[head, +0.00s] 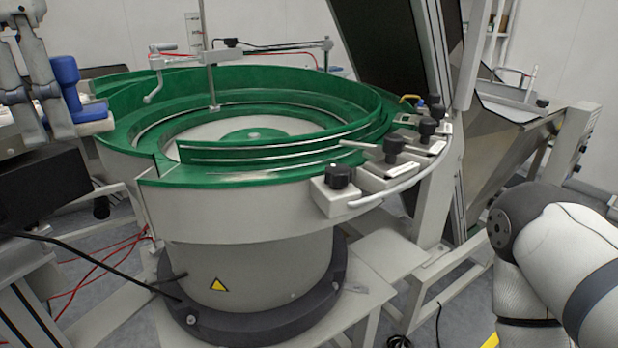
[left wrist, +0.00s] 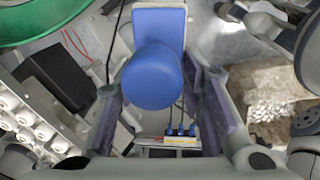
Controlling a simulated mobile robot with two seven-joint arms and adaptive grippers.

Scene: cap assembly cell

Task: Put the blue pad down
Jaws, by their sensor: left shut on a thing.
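The blue pad (head: 67,78) is at the far left of the head view, beside my left gripper (head: 45,98). In the left wrist view the blue pad (left wrist: 152,77) has a round face in front and a flat rectangular part behind it. My left gripper (left wrist: 152,98) is shut on it, with one finger on each side. The pad is held up in the air, in front of the bowl's left rim in the head view. Its contact with the fingers is partly hidden. My right arm shows at the right of the head view, but its gripper is out of frame.
A large green-lined bowl feeder (head: 240,225) fills the middle. A dark box (head: 40,185) lies below my left gripper. The left wrist view shows a tray of white round parts (left wrist: 25,118) and a bin of small white parts (left wrist: 268,85). Cables hang nearby.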

